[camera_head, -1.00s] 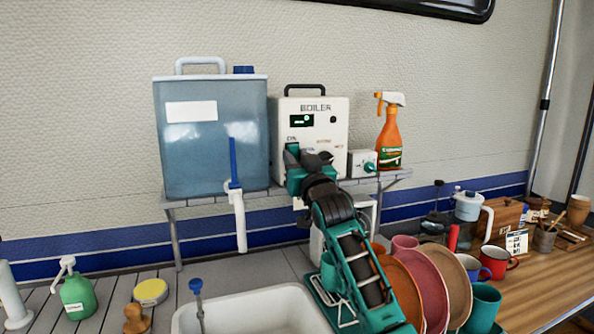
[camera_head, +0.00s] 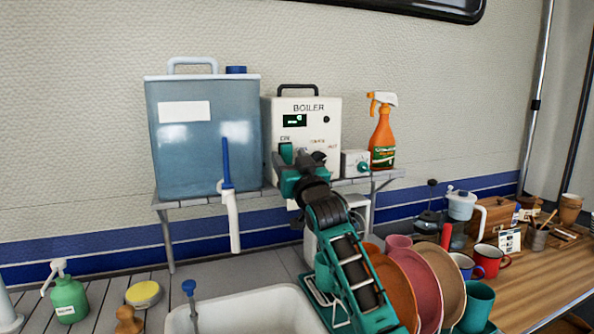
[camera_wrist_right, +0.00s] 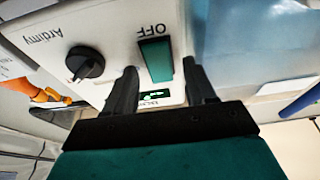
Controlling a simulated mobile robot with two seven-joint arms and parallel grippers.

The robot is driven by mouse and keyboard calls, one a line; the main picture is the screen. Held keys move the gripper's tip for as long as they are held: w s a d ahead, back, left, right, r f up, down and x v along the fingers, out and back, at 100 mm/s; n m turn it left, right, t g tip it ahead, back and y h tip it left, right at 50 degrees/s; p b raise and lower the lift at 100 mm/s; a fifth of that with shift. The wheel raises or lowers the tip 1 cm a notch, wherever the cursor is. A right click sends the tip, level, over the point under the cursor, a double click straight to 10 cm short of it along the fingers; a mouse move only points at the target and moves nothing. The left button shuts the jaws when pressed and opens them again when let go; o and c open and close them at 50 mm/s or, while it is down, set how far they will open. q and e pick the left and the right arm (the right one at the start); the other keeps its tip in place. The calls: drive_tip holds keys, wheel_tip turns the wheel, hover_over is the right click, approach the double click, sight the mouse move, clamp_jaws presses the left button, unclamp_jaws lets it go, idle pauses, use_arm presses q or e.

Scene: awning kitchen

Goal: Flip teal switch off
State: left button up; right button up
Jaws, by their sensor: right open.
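The teal switch (camera_head: 286,152) is on the front of the white boiler (camera_head: 333,125), at its lower left. In the right wrist view the switch (camera_wrist_right: 156,60) shows as a teal rocker beside an upside-down OFF label. My right gripper (camera_wrist_right: 162,82) is open and empty, its dark fingers on either side of the switch's column, close to the panel; I cannot tell whether they touch it. In the head view my right gripper (camera_head: 306,164) partly covers the boiler's lower front. My left gripper is not in view.
A blue water tank (camera_head: 200,150) stands left of the boiler on the shelf. A small white box (camera_head: 354,162) and an orange spray bottle (camera_head: 382,135) stand to its right. A black knob (camera_wrist_right: 85,63) sits beside the switch. Plates (camera_head: 427,280) and a sink (camera_head: 245,306) are below.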

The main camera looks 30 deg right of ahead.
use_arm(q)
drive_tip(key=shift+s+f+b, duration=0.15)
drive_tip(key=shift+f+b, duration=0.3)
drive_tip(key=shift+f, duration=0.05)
use_arm(e)
drive_tip(key=v, duration=1.2)
drive_tip(key=shift+s+a, duration=0.15)
drive_tip(key=shift+s, duration=0.15)
